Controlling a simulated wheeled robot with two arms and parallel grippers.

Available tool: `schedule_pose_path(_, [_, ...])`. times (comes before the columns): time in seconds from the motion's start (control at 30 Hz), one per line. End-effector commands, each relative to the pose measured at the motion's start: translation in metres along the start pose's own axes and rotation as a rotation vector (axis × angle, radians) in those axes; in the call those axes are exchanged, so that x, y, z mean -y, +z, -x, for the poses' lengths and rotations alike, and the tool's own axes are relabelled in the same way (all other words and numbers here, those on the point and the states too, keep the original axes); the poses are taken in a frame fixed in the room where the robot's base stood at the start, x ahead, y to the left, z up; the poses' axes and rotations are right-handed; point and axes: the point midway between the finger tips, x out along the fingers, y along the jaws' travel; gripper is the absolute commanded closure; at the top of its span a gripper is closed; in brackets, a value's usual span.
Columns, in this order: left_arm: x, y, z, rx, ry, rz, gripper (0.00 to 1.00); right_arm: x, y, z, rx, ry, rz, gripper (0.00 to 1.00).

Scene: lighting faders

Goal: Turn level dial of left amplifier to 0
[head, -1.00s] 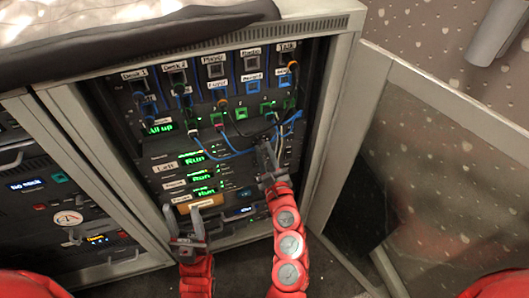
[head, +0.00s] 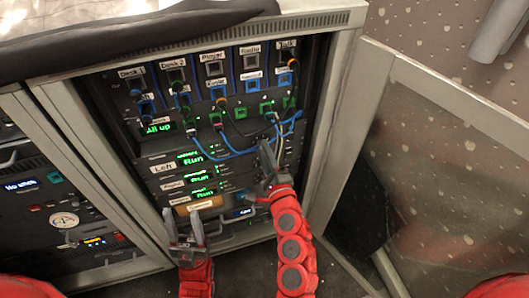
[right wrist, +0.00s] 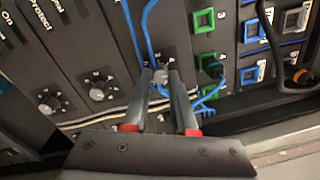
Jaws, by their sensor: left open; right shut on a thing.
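The left amplifier (head: 192,159) is the top unit of the amplifier stack, with a "Left" label and a green "Run" display. Its level dial (right wrist: 160,76) is a small grey knob, seen in the right wrist view at the fingertips. My right gripper (head: 267,153) is shut on this dial, with one finger on each side in the right wrist view (right wrist: 162,82). The fingers hide part of the knob, and I cannot read its setting. My left gripper (head: 184,226) is open and empty, low in front of the rack.
Two other dials (right wrist: 102,90) (right wrist: 48,104) sit in line to the left in the right wrist view. Blue cables (head: 225,153) hang by the right gripper from the patch panel (head: 240,113). The open cabinet door (head: 430,170) stands at the right.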

Motion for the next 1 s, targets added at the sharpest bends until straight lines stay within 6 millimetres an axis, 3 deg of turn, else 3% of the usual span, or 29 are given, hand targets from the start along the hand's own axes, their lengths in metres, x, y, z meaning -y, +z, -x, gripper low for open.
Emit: schedule_pose_path(1.0, [0.0004,-0.0014,-0.0081,0.0,0.0,0.0,0.5,0.0009,0.0,-0.0002,0.057,0.008,0.966,1.0])
